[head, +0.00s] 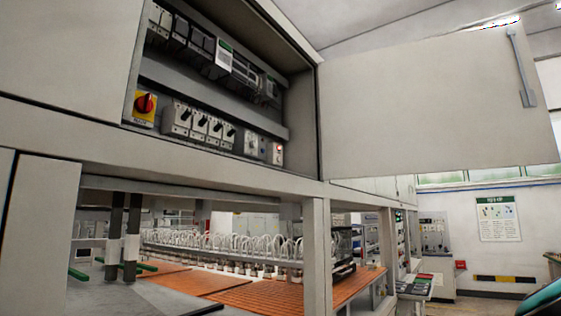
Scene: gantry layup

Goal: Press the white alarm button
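I cannot make out a white alarm button for certain in the head view. A low slanted console (413,287) at the lower right, beyond the machine frame, has small white, red and green parts, too small to tell apart. An open electrical cabinet (305,100) at the upper left holds a red rotary switch on a yellow plate (145,106), a row of grey breakers (200,124) and a small module with a red spot (277,153). My gripper is not in view.
A large cabinet door (430,105) stands open to the right. A grey frame post (317,260) and beam border the machine bay with its orange slatted bed (270,297). A grey cabinet (434,240) and a poster (498,218) are at the back right. Some floor shows at the lower right.

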